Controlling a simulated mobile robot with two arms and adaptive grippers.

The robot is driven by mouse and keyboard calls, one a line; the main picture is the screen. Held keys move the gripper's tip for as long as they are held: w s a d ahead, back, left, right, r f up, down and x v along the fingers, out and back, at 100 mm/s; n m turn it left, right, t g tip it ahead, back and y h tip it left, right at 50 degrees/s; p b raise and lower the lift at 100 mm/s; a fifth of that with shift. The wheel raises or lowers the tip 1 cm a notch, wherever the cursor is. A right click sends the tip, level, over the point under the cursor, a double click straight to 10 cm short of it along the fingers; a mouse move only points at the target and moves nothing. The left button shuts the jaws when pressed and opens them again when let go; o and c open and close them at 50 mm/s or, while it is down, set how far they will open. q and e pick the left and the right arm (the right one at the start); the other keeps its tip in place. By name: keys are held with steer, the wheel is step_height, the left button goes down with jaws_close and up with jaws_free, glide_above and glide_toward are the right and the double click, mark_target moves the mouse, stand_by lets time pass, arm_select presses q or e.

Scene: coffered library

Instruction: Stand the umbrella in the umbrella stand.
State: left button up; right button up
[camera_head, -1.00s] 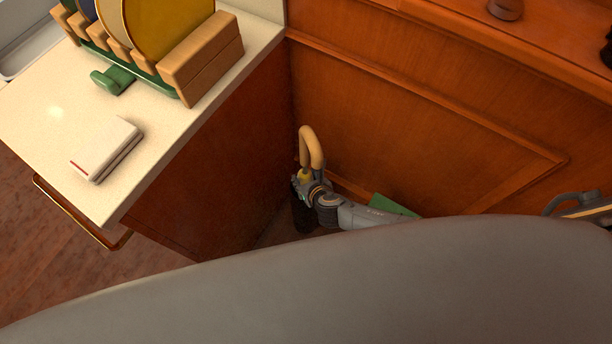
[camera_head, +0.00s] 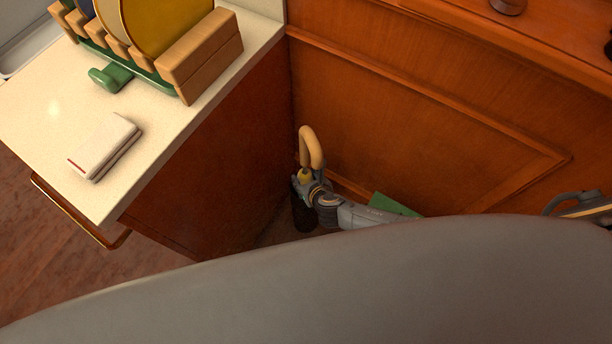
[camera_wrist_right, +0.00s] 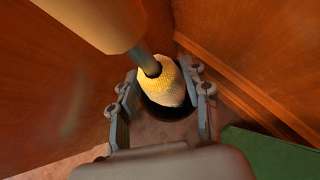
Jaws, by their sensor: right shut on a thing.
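The umbrella has a tan hooked handle (camera_head: 311,147) and a yellow furled canopy, seen from above in the right wrist view (camera_wrist_right: 163,85). My right gripper (camera_head: 306,184) is shut on the umbrella just below the handle, its fingers on both sides of the yellow cloth. The umbrella looks roughly upright. The dark round umbrella stand (camera_head: 303,216) is on the floor in the corner below the gripper. In the right wrist view its dark opening (camera_wrist_right: 164,110) surrounds the lower part of the canopy. The umbrella's tip is hidden, so its depth is unclear. My left gripper is not in view.
A cabinet with a pale counter (camera_head: 60,150) is left of the corner; a plate rack (camera_head: 200,58) and a folded white cloth (camera_head: 104,146) lie on it. Wood panelling (camera_head: 420,120) closes the back. A green object (camera_head: 392,204) lies right of the stand.

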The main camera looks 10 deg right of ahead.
steer(key=o, duration=1.2)
steer(key=shift+f, duration=0.1)
steer(key=v, duration=0.8)
steer(key=shift+r, duration=0.25)
